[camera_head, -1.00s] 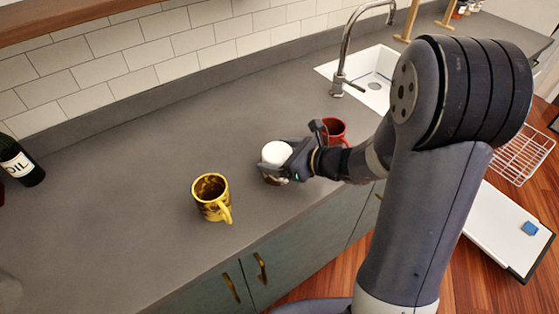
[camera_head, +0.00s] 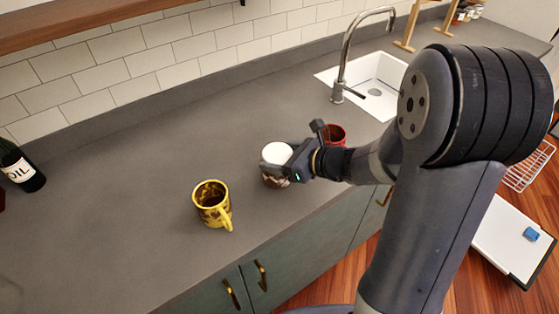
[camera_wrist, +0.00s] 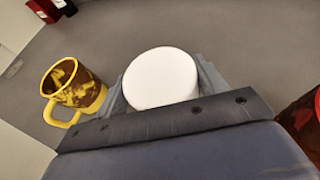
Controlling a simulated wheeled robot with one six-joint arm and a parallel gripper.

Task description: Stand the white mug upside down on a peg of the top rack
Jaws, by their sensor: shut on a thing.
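The white mug (camera_head: 276,153) is in my gripper (camera_head: 292,165) above or on the counter, right of the yellow mug. Its upper face is a smooth white disc with no opening showing, and its lower side has a brown pattern. In the wrist view the white face (camera_wrist: 161,78) sits between the two grey fingers (camera_wrist: 160,88), which are shut on the mug's sides. I cannot tell whether it touches the counter. Its handle is hidden. No rack peg can be made out clearly.
A yellow-brown mug (camera_head: 212,205) stands left of my gripper, and a red mug (camera_head: 335,134) is just behind it. A sink (camera_head: 375,75) with a faucet (camera_head: 345,50), wooden stands (camera_head: 405,32) and an oil bottle (camera_head: 20,170) are around.

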